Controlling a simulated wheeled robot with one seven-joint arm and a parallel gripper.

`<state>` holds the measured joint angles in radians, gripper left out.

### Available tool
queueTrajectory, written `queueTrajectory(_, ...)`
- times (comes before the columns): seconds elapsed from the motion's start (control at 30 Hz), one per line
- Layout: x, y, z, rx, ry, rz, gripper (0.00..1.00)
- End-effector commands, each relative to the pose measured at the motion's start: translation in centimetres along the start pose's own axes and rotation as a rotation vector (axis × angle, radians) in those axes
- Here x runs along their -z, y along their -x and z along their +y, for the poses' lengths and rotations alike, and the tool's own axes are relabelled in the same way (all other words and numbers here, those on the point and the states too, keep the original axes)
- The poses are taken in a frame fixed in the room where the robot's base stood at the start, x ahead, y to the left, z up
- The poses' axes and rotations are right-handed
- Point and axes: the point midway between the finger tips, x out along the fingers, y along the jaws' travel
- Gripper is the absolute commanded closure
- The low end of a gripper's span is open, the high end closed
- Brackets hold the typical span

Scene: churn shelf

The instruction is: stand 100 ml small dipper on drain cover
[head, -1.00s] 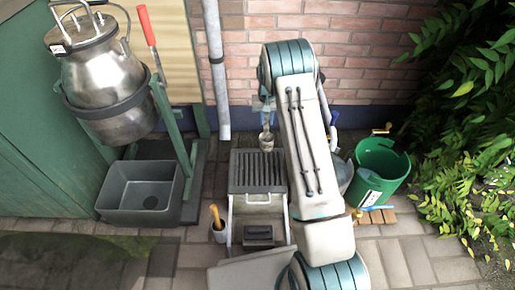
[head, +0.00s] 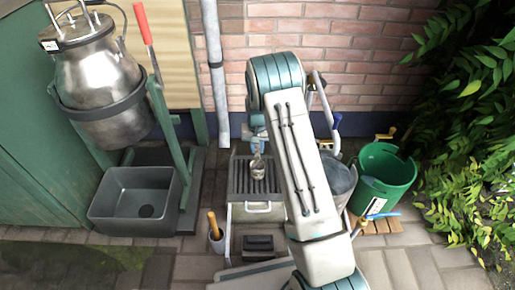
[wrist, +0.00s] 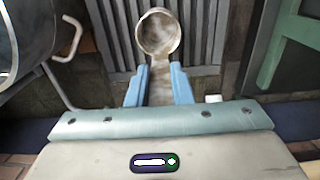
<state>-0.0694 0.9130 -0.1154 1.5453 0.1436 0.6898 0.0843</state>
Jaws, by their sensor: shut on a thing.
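The small dipper (head: 258,168) is a little metal cup with an upright handle. My gripper (head: 258,146) is shut on its handle, and the cup hangs below the fingers. In the wrist view the dipper (wrist: 158,34) shows between and beyond the blue fingertips (wrist: 159,82), its round mouth facing the camera. The drain cover (head: 240,187) is a dark slatted grate on a pale stand, and the cup is over it. The slats (wrist: 201,28) also show behind the cup in the wrist view. I cannot tell whether the cup touches the slats.
A grey sink (head: 112,191) and a steel churn (head: 92,75) on a green stand are at left. A grey bucket (head: 340,179) and a green bucket (head: 398,166) stand at right. A pot with a wooden-handled tool (head: 214,232) stands by the stand's front left. The brick wall is behind.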

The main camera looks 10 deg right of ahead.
Motion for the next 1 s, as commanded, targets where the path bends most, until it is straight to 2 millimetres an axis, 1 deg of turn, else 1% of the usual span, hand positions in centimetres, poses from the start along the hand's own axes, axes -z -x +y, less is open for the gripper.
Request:
queueTrajectory(0.13,0.0,-0.4,0.0,0.000,0.000,0.000,1.00)
queueTrajectory(0.17,0.0,-0.3,0.0,0.000,0.000,0.000,0.75)
queueTrajectory(0.2,0.0,-0.3,0.0,0.000,0.000,0.000,0.64)
queueTrajectory(0.23,0.0,-0.3,0.0,0.000,0.000,0.000,0.58)
queueTrajectory(0.47,0.0,-0.3,0.0,0.000,0.000,-0.001,0.58)
queueTrajectory(0.6,0.0,0.5,0.0,0.000,0.000,0.000,0.58)
queueTrajectory(0.67,0.0,1.3,0.0,0.000,0.000,0.000,0.58)
queueTrajectory(0.77,0.1,3.4,0.0,0.001,0.000,0.002,0.58)
queueTrajectory(0.9,0.0,6.6,0.0,0.000,0.000,0.002,0.58)
queueTrajectory(1.0,0.0,8.6,0.0,0.000,0.000,0.001,0.58)
